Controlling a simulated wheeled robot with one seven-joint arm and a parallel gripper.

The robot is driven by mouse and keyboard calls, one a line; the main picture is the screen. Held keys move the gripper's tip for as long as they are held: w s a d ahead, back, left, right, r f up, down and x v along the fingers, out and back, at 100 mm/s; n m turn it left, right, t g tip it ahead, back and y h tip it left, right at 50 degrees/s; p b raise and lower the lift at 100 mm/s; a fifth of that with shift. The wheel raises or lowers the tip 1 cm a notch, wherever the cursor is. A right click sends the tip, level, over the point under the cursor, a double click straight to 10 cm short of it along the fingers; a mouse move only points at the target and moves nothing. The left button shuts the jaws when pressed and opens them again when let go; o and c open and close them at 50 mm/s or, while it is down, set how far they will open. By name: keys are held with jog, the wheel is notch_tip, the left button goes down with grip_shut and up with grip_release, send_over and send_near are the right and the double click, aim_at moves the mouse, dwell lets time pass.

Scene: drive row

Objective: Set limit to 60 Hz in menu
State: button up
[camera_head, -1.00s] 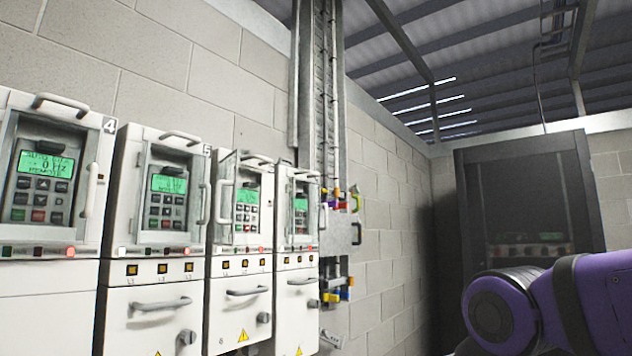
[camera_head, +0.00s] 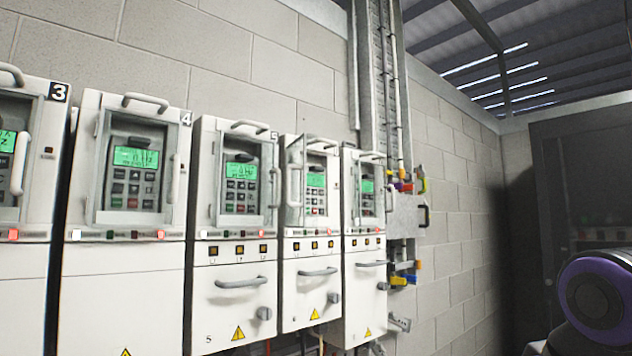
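A row of white drive cabinets stands along the block wall, each with a green-lit display and a keypad behind a framed window. Drive 3 (camera_head: 28,215) is cut off at the left edge. Drive 4 (camera_head: 125,275) and drive 5 (camera_head: 232,290) stand right of it, then two more, a sixth drive (camera_head: 308,270) and a last drive (camera_head: 362,260). The window door of the sixth drive seems to stand ajar. The display text is too small to read; no menu or Hz limit can be made out. My gripper is not in view; only my purple arm link shows at the lower right.
Cable trunking (camera_head: 378,90) runs up the wall beyond the last drive, with a grey box (camera_head: 405,215) and coloured padlocks (camera_head: 407,185) beside it. A dark cabinet (camera_head: 580,190) stands at the far right. Door handles stick out from the drive fronts.

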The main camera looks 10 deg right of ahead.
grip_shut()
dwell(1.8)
